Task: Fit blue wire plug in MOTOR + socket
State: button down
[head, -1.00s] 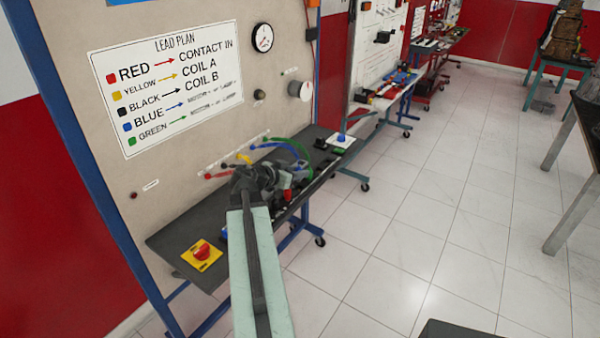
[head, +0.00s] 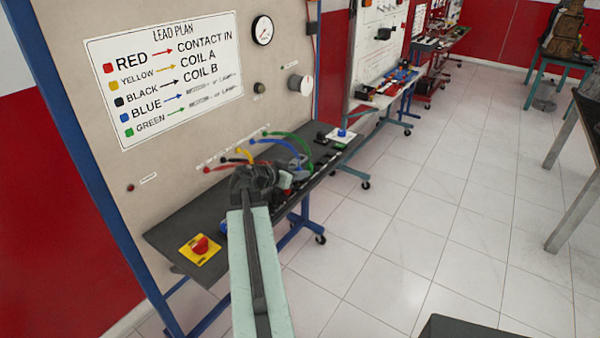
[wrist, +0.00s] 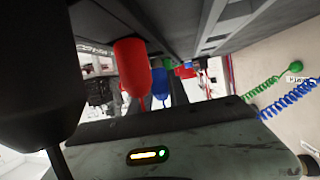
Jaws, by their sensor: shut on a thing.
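My gripper (head: 296,173) is low over the dark shelf, shut, with its tip at the lower end of the blue wire (head: 277,143). This fits a hold on the blue wire plug, but the plug is largely hidden in the head view. The wrist view shows a blue plug-like body (wrist: 160,84) beyond a red rounded plug (wrist: 132,68). A black rounded plug (wrist: 38,75) with a thin black lead is close at left. The coiled blue wire shows at right in the wrist view (wrist: 290,100). I cannot make out the MOTOR + socket or its label.
The dark shelf (head: 190,232) runs along the beige panel (head: 200,165). A red knob on a yellow plate (head: 200,246) sits at its near end. The green wire (head: 294,136) arcs near the blue one. The LEAD PLAN sign (head: 170,75) is above.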

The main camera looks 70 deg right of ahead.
jog(key=shift+f+b, duration=0.6)
jog(key=c, duration=1.5)
grip_release()
jog(key=shift+r+p+v, duration=0.2)
jog(key=shift+p+v, duration=0.45)
jog(key=shift+v, duration=0.4)
jog(key=shift+r+p+v, duration=0.25)
jog(key=shift+p+v, duration=0.4)
jog(key=shift+v, duration=0.4)
jog(key=shift+a+r, duration=0.1)
jog(key=shift+a, duration=0.1)
notch_tip(320, 180, up, 5)
jog(key=p, duration=0.5)
